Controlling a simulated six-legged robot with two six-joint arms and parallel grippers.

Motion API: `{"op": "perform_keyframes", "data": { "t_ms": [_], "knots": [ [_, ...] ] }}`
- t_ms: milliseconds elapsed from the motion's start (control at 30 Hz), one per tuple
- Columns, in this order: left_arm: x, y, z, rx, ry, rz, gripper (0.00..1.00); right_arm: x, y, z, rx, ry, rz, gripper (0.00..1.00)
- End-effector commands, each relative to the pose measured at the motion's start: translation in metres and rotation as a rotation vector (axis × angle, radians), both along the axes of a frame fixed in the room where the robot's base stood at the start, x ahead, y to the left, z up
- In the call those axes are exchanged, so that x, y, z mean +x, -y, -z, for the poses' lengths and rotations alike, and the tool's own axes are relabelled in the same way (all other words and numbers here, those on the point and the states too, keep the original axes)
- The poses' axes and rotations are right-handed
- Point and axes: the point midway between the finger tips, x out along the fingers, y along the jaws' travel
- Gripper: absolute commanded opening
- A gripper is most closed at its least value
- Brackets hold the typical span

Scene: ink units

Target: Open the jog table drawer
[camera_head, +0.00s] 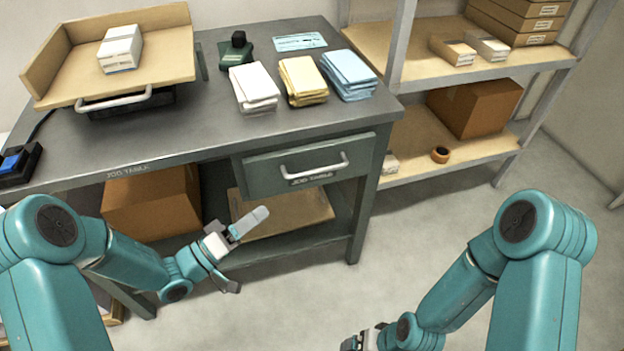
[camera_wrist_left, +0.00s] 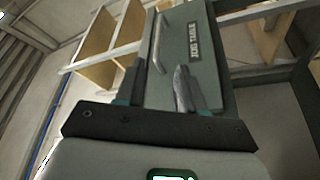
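The jog table (camera_head: 160,135) is a dark grey bench on the left and middle of the head view. Its drawer (camera_head: 262,178) has a grey-green front with a pale bar handle (camera_head: 315,170) and a label, and looks shut. My left gripper (camera_head: 246,252) is open and empty, below and left of the handle, apart from it. In the left wrist view the drawer front (camera_wrist_left: 205,85) and handle (camera_wrist_left: 159,42) show beyond the two spread fingers (camera_wrist_left: 157,88). My right gripper (camera_head: 362,342) is at the bottom edge, partly cut off, far from the drawer; its fingers are unclear.
Cardboard boxes (camera_head: 150,203) sit beneath. A shelf rack (camera_head: 515,160) stands at right. The floor before the drawer is clear.

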Motion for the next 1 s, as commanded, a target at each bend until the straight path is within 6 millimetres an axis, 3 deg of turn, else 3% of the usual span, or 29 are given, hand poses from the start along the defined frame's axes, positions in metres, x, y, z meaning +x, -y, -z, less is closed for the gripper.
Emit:
{"op": "perform_keyframes", "data": {
  "t_ms": [500,700,1000],
  "knots": [
    [0.071,0.091,-0.025,-0.001,0.004,0.008,0.38,0.000,0.000,0.010,0.000,0.000,0.000,0.91],
    [0.087,0.110,-0.031,0.000,0.001,0.007,0.38,0.000,0.000,0.013,0.000,0.000,0.000,0.91],
    [0.092,0.116,-0.033,-0.001,0.000,0.004,0.38,0.000,0.000,0.013,0.000,0.000,0.000,0.91]
  ]
}}
